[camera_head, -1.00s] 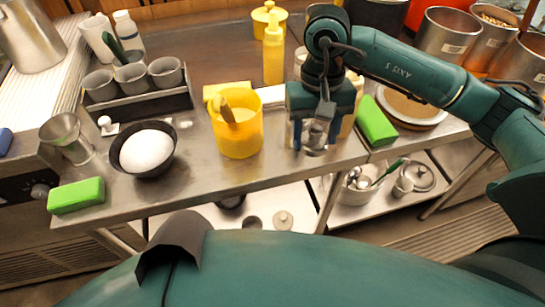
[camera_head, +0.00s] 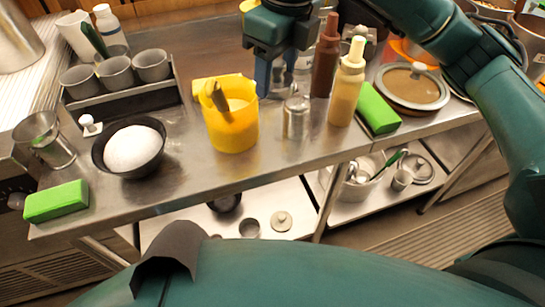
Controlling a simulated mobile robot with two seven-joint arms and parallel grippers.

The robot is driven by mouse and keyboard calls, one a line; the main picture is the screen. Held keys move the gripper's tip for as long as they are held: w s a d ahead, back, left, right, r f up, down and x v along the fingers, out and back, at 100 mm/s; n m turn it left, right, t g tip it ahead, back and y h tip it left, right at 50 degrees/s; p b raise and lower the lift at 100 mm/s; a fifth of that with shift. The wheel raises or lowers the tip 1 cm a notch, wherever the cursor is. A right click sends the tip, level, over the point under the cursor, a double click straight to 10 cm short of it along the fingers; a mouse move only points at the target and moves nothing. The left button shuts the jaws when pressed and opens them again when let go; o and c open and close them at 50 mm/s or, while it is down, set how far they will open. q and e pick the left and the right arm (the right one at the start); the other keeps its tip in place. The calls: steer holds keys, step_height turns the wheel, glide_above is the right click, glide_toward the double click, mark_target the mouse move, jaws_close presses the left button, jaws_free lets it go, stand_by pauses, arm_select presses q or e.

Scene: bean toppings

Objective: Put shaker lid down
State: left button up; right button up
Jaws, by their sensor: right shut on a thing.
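A silver metal shaker (camera_head: 296,118) stands upright on the steel counter, to the right of the yellow tub. My right gripper (camera_head: 277,82) is above the counter, behind and slightly left of the shaker, with its fingers pointing down and apart from the shaker. It is shut on the shaker lid, which is mostly hidden between the fingers and hard to make out. My left gripper is not in view.
A yellow tub (camera_head: 232,128) stands close left of the gripper. Brown (camera_head: 325,62) and tan (camera_head: 347,88) bottles stand to its right, with a green sponge (camera_head: 378,108) beyond. A black bowl (camera_head: 103,158) is at left.

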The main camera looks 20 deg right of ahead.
mark_target(280, 87)
steer(key=m, duration=0.3)
steer(key=shift+a+r, duration=0.35)
steer(key=shift+r, duration=0.05)
steer(key=shift+f, duration=0.35)
step_height(280, 87, down, 17)
steer(key=shift+f, duration=0.1)
steer(key=shift+f+b, duration=0.1)
steer(key=shift+b, duration=0.2)
steer(key=o, duration=0.4)
steer(key=shift+o, duration=0.2)
steer(key=r, duration=0.4)
steer(key=s+r, duration=0.1)
steer(key=r, duration=0.7)
steer(key=shift+s+d+r, duration=0.15)
steer(key=shift+s+d, duration=0.05)
steer(key=shift+d, duration=0.05)
